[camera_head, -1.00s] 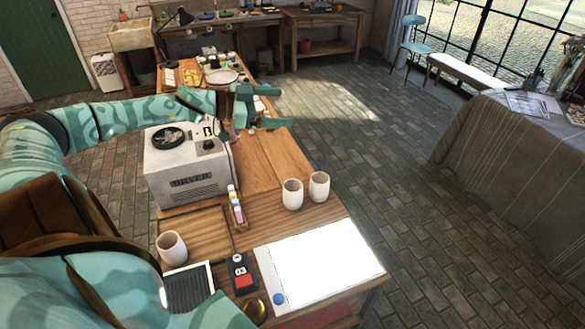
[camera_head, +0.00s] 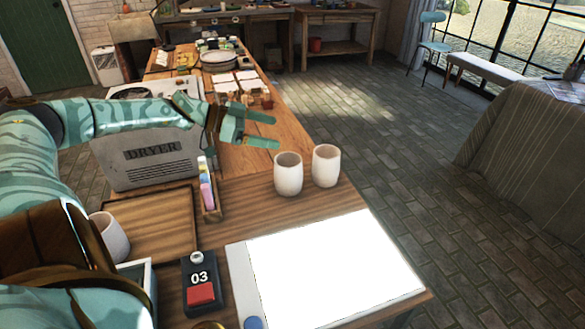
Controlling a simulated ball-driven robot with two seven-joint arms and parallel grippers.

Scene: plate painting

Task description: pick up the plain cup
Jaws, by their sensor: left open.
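Two white cups stand upright side by side on the wooden table: the left one (camera_head: 288,176) and the right one (camera_head: 326,166). A third white cup (camera_head: 111,238) is at the left by the wooden tray, partly hidden by my body. All three look unmarked from here, so I cannot tell which is the plain one. My left gripper (camera_head: 272,131) is open and empty, its two fingers pointing right. In the picture it is just above and left of the left cup of the pair, apart from it. My right gripper is not in view.
A grey dryer (camera_head: 150,160) stands behind my left arm. A bright white panel (camera_head: 335,268) lies in front.

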